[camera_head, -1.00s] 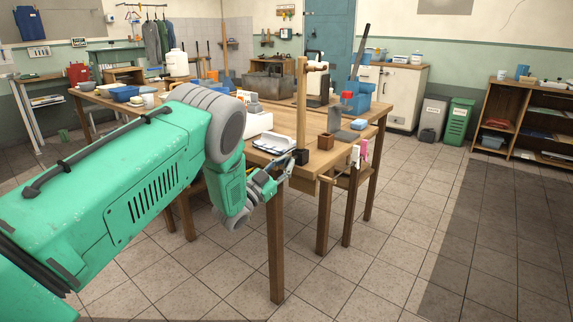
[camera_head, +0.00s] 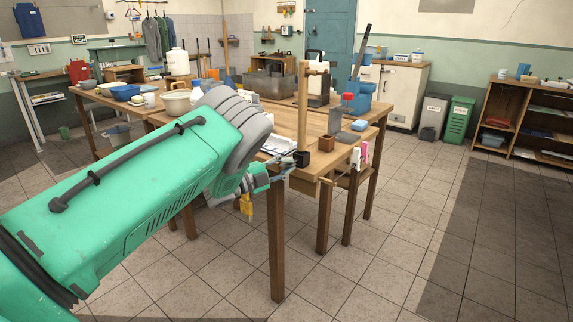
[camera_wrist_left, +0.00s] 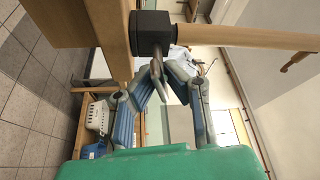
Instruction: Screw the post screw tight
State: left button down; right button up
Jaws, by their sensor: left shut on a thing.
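The upright wooden post (camera_head: 302,105) stands at the near corner of the wooden table (camera_head: 345,166), held by a black clamp block (camera_head: 301,158). In the left wrist view the post (camera_wrist_left: 245,38) runs sideways out of the black block (camera_wrist_left: 152,32). My left gripper (camera_head: 284,167) is at the block's left side, and its fingers (camera_wrist_left: 161,70) close together just beside the block. They are shut on the post screw, a small metal part mostly hidden between the fingertips. How tight the screw sits cannot be told. My right gripper is not in view.
My left arm hides part of the table's left side. A grey tub (camera_head: 268,86), a blue bucket (camera_head: 357,97) and a small brown box stand on the table. Pink and white pegs (camera_head: 360,155) hang at the right edge. The tiled floor in front is clear.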

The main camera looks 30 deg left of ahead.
pick_arm(q)
jog(key=shift+d+m+g+p, duration=0.2)
jog(key=shift+m+g, duration=0.1)
jog(key=shift+m, duration=0.5)
jog(key=shift+d+m+g+p, duration=0.15)
jog(key=shift+m+g, duration=0.15)
jog(key=shift+m, duration=0.5)
jog(key=shift+f, duration=0.1)
jog(key=c, duration=1.7)
grip_release()
jog(key=shift+w+f, duration=0.1)
jog(key=shift+w+d, duration=0.1)
jog(key=shift+w, duration=0.05)
jog(key=shift+s+a+r, duration=0.2)
jog(key=shift+s, duration=0.1)
jog(key=v, duration=1.1)
jog(key=shift+s+f, duration=0.1)
jog(key=shift+s, duration=0.1)
